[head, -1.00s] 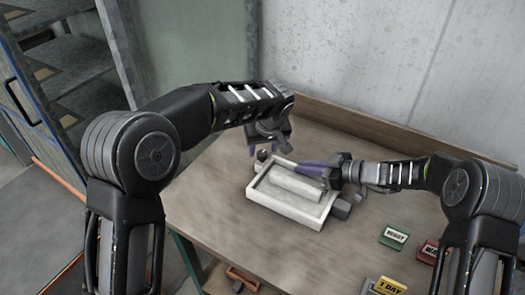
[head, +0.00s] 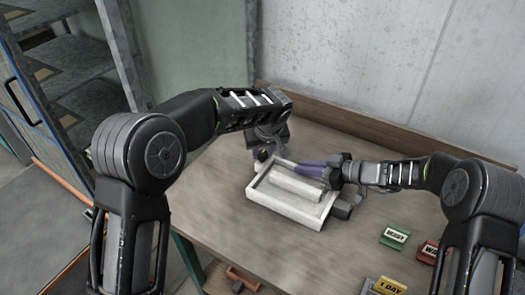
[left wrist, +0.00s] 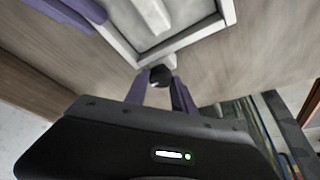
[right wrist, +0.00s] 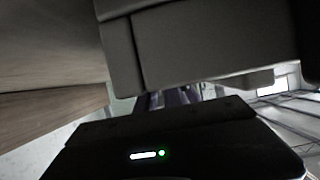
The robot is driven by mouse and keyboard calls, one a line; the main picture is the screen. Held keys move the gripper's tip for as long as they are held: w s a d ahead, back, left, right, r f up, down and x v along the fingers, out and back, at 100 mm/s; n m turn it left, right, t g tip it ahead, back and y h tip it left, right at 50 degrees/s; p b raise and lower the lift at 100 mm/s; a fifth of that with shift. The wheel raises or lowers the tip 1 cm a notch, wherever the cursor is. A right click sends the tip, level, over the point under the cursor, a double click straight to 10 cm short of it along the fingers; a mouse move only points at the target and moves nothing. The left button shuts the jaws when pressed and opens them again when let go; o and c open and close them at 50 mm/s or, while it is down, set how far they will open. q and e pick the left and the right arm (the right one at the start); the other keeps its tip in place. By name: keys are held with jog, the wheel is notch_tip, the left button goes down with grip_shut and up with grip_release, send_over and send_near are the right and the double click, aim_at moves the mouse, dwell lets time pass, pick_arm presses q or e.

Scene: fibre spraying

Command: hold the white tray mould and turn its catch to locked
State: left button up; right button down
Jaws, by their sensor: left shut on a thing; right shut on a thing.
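The white tray mould (head: 290,219) lies on the table, a shallow rectangular frame with a raised pale block inside. A small dark round knob (left wrist: 160,74), which looks like the catch, sticks out from its edge in the left wrist view. My left gripper (head: 263,156) is shut on this knob, with its purple fingers either side of it. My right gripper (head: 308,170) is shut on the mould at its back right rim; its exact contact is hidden. In the right wrist view a large grey surface blocks most of the fingers. I cannot tell the catch's lock position.
A dark grey block (head: 342,209) sits at the mould's right end. Small signs stand at the right, including a green one (head: 394,237) and a yellow one (head: 388,286). The wooden tabletop (head: 225,205) is clear left of the mould. A low back ledge (head: 370,131) borders the wall.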

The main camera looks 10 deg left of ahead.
pick_arm(q)
grip_shut()
jog(key=m+h, duration=0.1)
jog(key=m, duration=0.3)
jog(key=shift+a+h, duration=0.2)
jog(key=shift+h, duration=0.2)
jog(key=m, duration=0.2)
jog(key=m+h, duration=0.1)
jog(key=m, duration=0.2)
jog(key=shift+a+h, duration=0.15)
jog(key=shift+h, duration=0.15)
jog(key=m, duration=0.2)
jog(key=m+h, duration=0.1)
jog(key=m, duration=0.1)
jog(key=shift+w+g+h, duration=0.1)
jog(key=shift+g+h, duration=0.2)
jog(key=shift+g, duration=0.1)
jog(key=shift+a+m+g+h, duration=0.1)
jog(key=shift+m+g+h, duration=0.2)
jog(key=shift+m, duration=0.95)
jog(key=shift+m+g+h, duration=0.1)
jog(key=shift+m+g, duration=0.3)
jog(key=shift+m, duration=0.85)
